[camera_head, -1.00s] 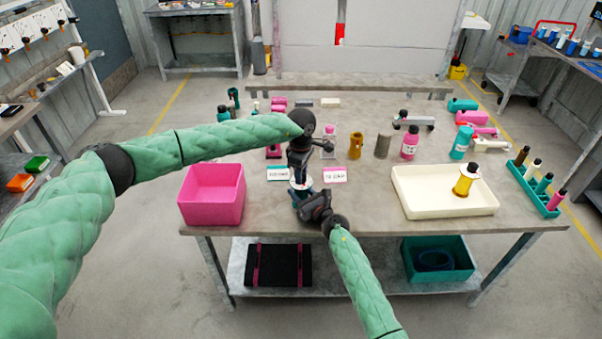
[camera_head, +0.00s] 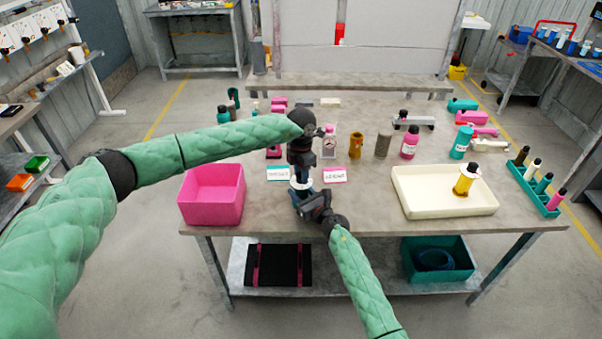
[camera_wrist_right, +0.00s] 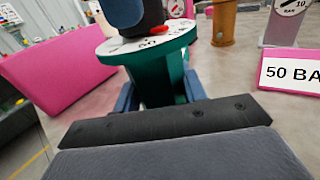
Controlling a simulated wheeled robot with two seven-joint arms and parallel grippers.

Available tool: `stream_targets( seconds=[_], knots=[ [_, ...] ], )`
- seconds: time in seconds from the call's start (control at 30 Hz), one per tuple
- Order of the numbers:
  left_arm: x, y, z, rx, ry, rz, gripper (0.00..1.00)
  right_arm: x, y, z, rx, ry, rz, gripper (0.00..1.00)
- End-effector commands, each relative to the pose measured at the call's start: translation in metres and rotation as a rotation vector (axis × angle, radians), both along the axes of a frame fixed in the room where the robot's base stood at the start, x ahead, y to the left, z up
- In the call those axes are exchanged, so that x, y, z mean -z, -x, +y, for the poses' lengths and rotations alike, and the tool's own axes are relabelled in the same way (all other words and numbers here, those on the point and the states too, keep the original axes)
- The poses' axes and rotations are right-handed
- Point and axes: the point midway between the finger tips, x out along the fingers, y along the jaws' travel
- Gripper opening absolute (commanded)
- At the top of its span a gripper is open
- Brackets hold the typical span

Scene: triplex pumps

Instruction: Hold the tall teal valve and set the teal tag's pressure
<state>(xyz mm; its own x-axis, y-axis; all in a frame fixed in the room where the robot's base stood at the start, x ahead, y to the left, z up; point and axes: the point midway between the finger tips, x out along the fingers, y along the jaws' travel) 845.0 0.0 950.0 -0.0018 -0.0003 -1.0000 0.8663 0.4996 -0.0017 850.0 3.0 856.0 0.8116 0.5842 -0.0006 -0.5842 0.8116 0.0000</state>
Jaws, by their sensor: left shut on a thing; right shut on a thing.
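The tall teal valve (camera_wrist_right: 158,78) stands upright in the right wrist view, with a white marked dial (camera_wrist_right: 150,43) and a red pointer mark on top. My right gripper (camera_wrist_right: 160,95) is shut on its teal body, a blue finger on each side. My left gripper (camera_head: 300,172) comes from above and is shut on the top of the valve; its blue fingertip (camera_wrist_right: 124,12) shows beside a dark knob there. In the head view the grippers hide most of the valve. The teal tag (camera_head: 279,173) lies just left of it; its writing is too small to read.
A pink-edged tag (camera_head: 334,174) stands right of the valve; it reads "50 BA", cut off, in the wrist view (camera_wrist_right: 292,72). A pink bin (camera_head: 212,212) is at the left and a cream tray (camera_head: 440,208) at the right. Several bottles and gauges stand behind.

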Motion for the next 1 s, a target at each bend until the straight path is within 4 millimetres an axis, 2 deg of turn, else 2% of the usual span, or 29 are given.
stream_targets(
  seconds=[0.4, 0.93, 0.97, 1.0],
  knots=[
    [-0.0008, -0.0016, 0.0001, -0.171, 0.001, -0.004, 0.09, 0.0001, 0.0013, 0.0021, -0.004, 0.000, 0.000, 0.07],
    [-0.0009, -0.0021, 0.0006, -0.191, 0.000, -0.005, 0.09, 0.0002, 0.0017, 0.0027, -0.005, 0.000, 0.000, 0.07],
    [-0.0009, -0.0021, 0.0006, -0.191, 0.000, -0.005, 0.38, 0.0002, 0.0017, 0.0027, -0.005, 0.000, 0.000, 0.07],
    [-0.0009, -0.0020, 0.0006, -0.191, 0.000, -0.005, 0.46, 0.0002, 0.0015, 0.0025, -0.004, -0.001, 0.001, 0.07]
  ],
)
